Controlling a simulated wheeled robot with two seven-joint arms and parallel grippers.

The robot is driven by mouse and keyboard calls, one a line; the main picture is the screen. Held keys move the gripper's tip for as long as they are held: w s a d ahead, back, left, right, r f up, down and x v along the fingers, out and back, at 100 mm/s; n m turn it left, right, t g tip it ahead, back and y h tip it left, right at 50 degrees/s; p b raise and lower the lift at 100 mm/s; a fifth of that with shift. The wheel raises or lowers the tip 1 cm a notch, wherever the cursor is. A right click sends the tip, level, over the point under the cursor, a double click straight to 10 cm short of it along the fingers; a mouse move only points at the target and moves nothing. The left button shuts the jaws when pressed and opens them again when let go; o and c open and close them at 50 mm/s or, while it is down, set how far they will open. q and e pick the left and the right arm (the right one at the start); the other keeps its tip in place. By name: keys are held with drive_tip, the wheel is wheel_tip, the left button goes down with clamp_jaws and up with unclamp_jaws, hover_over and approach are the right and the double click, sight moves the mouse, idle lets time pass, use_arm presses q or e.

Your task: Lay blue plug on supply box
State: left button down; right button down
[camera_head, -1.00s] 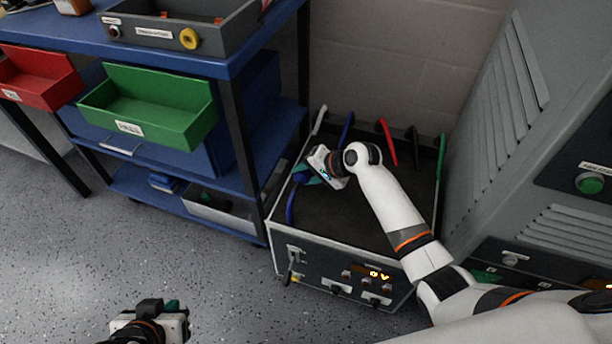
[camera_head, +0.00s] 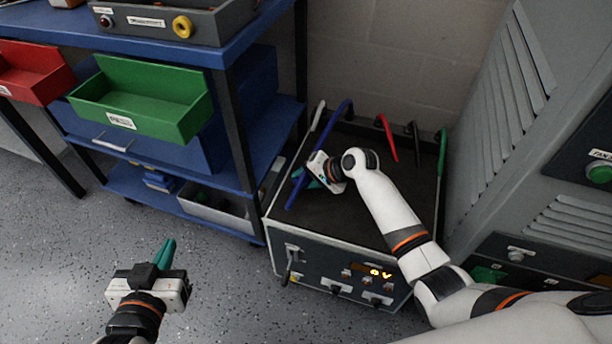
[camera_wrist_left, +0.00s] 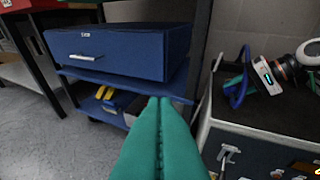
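The supply box (camera_head: 340,228) is a grey case with a dark top and a front panel with a lit display. A blue lead (camera_head: 340,112) rises from its back edge and slopes down to the box's left side, past my right gripper (camera_head: 302,178). It also shows in the left wrist view (camera_wrist_left: 238,98). I cannot make out the blue plug apart from the lead. The right gripper's teal fingers are low over the left part of the box top, at the lead; their gap is unclear. My left gripper (camera_head: 166,254) is over the floor, its teal fingers together and empty.
White, red (camera_head: 387,138), black and green (camera_head: 441,150) leads hook over the box's back edge. A blue shelf cart (camera_head: 190,150) with a green bin (camera_head: 145,100) stands to the left. A grey cabinet (camera_head: 510,140) stands to the right. The floor at lower left is clear.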

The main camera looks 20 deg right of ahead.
idle(0.3)
drive_tip(key=c, duration=0.8)
unclamp_jaws()
drive_tip(key=shift+s+f, duration=0.1)
drive_tip(key=shift+f, duration=0.05)
